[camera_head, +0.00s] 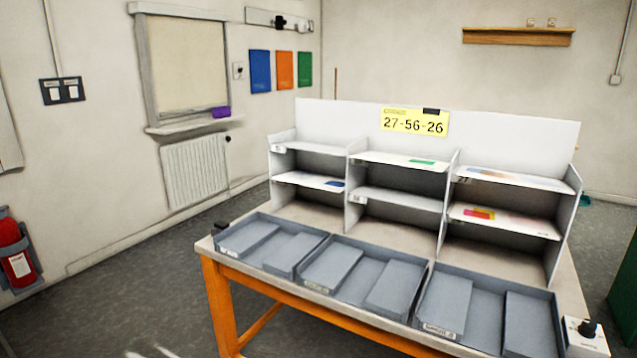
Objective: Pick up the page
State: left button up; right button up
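White sheets with coloured patches seem to lie in the shelf unit (330,120) on the table; I cannot tell which one is the page. One sheet with a green patch (422,162) is at the upper middle. A blue patch (335,183) shows at the lower left level. A sheet with faint blue and orange (492,175) is at the upper right. A sheet with red, orange and pink patches (480,214) is below it. A yellow card reading 27-56-26 (414,122) is on the back panel. Neither gripper can be made out in view.
The table (220,258) has orange legs. Three grey trays (285,285), (345,312), (475,343) with raised blocks line its front. A white box with a black knob (588,338) is at the right front corner. Floor to the left is clear; a fire extinguisher (15,250) is on the wall.

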aim_at(324, 182)
jog(key=i+j, duration=0.2)
jog(key=j, duration=0.15)
jog(key=i+j, duration=0.15)
jog(key=j, duration=0.2)
jog(key=i+j, duration=0.2)
jog(key=j, duration=0.15)
jog(key=i+j, duration=0.2)
jog(key=j, duration=0.15)
jog(key=j+z, duration=0.1)
jog(key=z, duration=0.25)
jog(key=i+j+z, duration=0.1)
jog(key=z, duration=0.25)
jog(key=j+z, duration=0.2)
jog(key=z, duration=0.15)
